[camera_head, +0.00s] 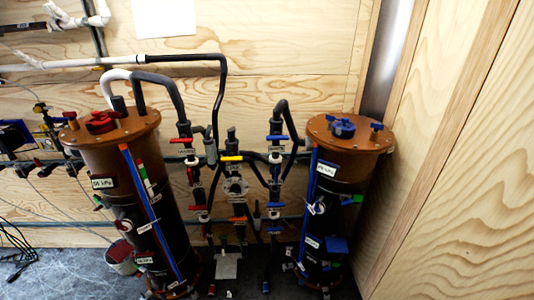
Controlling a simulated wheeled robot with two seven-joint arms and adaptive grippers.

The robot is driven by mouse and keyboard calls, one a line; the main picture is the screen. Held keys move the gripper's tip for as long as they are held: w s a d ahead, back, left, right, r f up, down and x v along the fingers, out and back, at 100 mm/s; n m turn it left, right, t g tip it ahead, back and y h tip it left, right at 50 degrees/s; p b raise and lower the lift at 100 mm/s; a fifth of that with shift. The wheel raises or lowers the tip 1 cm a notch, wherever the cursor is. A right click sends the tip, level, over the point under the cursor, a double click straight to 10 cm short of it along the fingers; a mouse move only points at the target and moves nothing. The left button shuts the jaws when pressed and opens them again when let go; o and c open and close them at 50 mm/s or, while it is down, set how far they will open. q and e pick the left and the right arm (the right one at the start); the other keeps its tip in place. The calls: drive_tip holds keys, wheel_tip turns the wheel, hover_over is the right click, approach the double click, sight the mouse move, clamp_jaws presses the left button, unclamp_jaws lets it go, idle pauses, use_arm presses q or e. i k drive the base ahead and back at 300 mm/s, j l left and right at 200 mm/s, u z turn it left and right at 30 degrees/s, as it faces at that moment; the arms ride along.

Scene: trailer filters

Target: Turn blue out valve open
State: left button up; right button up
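Two brown-topped dark filter tanks stand by a plywood wall. The right tank (343,150) has a blue cap (342,127) and a blue strip on its side. The left tank (120,150) has a red cap (101,122). Between them is black pipework with small valves. The pipe column beside the right tank has an upper valve handle (276,138) lying crosswise and a lower one (273,230). Their labels are too small to read, so I cannot tell which is the blue out valve. Neither of my grippers is in view.
A yellow valve handle (232,158) sits on the middle pipe, and a red handle (182,140) near the left tank. A white bucket (121,257) stands by the left tank's base. Black cables (18,250) lie on the floor at left. A plywood wall (465,170) closes the right side.

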sight(275, 228)
drive_tip(key=j+z, duration=0.2)
drive_tip(key=z, duration=0.2)
drive_tip(key=k+j+z, duration=0.1)
drive_tip(key=z, duration=0.3)
drive_tip(key=k+j+z, duration=0.1)
drive_tip(key=j+z, duration=0.25)
drive_tip(key=k+j+z, duration=0.1)
drive_tip(key=z, duration=0.3)
